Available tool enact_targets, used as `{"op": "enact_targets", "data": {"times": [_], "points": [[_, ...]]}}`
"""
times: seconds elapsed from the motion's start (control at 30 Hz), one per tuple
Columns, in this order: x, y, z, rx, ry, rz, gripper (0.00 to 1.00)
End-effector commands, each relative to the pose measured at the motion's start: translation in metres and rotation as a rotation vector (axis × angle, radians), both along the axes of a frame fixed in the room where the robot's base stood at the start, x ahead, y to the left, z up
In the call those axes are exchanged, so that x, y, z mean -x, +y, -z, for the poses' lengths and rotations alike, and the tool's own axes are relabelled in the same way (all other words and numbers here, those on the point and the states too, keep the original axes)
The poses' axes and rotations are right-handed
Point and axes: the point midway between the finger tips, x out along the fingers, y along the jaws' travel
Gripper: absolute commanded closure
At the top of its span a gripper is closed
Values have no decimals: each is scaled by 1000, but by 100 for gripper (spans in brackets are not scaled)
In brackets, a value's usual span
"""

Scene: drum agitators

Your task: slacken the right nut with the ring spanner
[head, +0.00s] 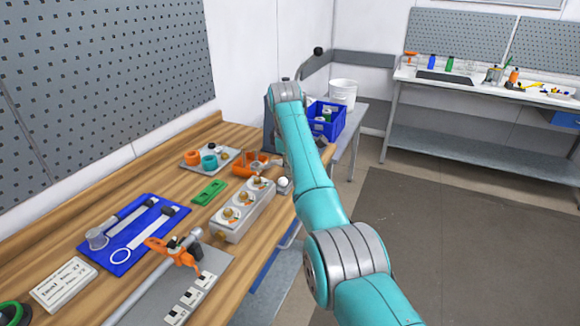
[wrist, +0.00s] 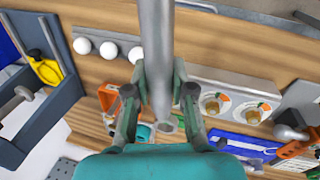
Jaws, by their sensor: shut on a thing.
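In the wrist view my gripper (wrist: 160,95) is shut on a long grey metal bar, which looks like the ring spanner (wrist: 159,45). The bar runs from the top of the picture down between the fingers, with an end near the palm. In the head view the arm hides the gripper and the spanner. A pale grey block (head: 232,234) on the bench carries a row of three brass nuts; the right nut (head: 260,181) is farthest back. In the wrist view the block (wrist: 283,104) shows two nuts; the gripper may hide the third. I see no contact between spanner and nut.
A blue mat (head: 95,262) with tools lies front left. A grey plate with an orange clamp (head: 178,253) is nearer. An orange holder (head: 250,166), a green piece (head: 208,192) and a blue crate (head: 327,122) are around the block. White balls (wrist: 108,50) show in the wrist view.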

Motion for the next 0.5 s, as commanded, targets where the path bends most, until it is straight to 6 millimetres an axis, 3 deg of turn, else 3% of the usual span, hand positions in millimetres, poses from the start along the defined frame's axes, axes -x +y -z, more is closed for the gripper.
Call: {"op": "enact_targets", "data": {"times": [0.27, 0.5], "points": [[2, 2, 0, -1, 0, 20, 100], [23, 16, 3, -3, 8, 247, 100]]}}
